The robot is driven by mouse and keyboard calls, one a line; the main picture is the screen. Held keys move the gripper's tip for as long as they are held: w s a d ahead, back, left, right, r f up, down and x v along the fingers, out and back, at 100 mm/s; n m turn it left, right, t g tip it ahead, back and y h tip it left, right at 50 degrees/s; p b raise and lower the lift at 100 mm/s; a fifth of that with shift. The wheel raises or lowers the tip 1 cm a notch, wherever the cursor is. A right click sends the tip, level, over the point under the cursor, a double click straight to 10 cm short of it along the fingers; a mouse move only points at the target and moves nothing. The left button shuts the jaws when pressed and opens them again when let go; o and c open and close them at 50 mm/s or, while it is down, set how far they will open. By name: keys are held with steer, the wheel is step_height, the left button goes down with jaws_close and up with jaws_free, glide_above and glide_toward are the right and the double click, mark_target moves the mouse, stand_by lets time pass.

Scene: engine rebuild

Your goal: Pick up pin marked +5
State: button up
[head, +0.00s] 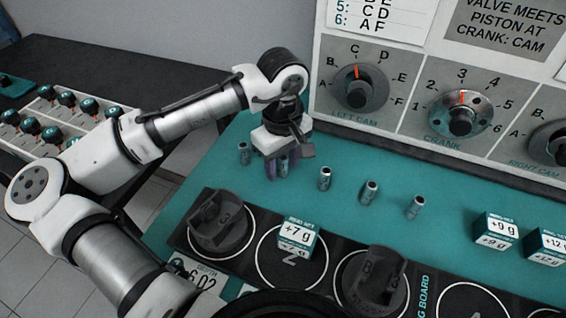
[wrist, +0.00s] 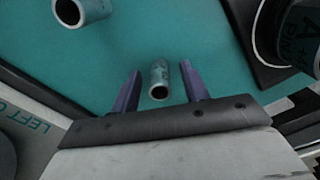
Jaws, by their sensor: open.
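Several small grey metal pins stand in a row on the teal mat. In the head view one pin (head: 244,153) is left of my gripper (head: 282,166), and others (head: 325,178) (head: 369,191) (head: 415,207) are to its right. In the wrist view a pin (wrist: 159,79) sits between the two purple fingers of my gripper (wrist: 160,72), with a gap on each side. My gripper is open and low over the mat. Another pin (wrist: 82,10) shows at the top left of the wrist view. The pin markings are too small to read, so I cannot tell which is +5.
The dial panel (head: 405,115) rises behind the pins. In front is a dark board with round spots, knobbed dark weights (head: 220,224) and a +7 g box (head: 297,238). More boxes (head: 495,231) stand right. Bare teal mat (head: 440,180) lies around the right-hand pins.

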steer(key=shift+f, duration=0.25)
jaws_close()
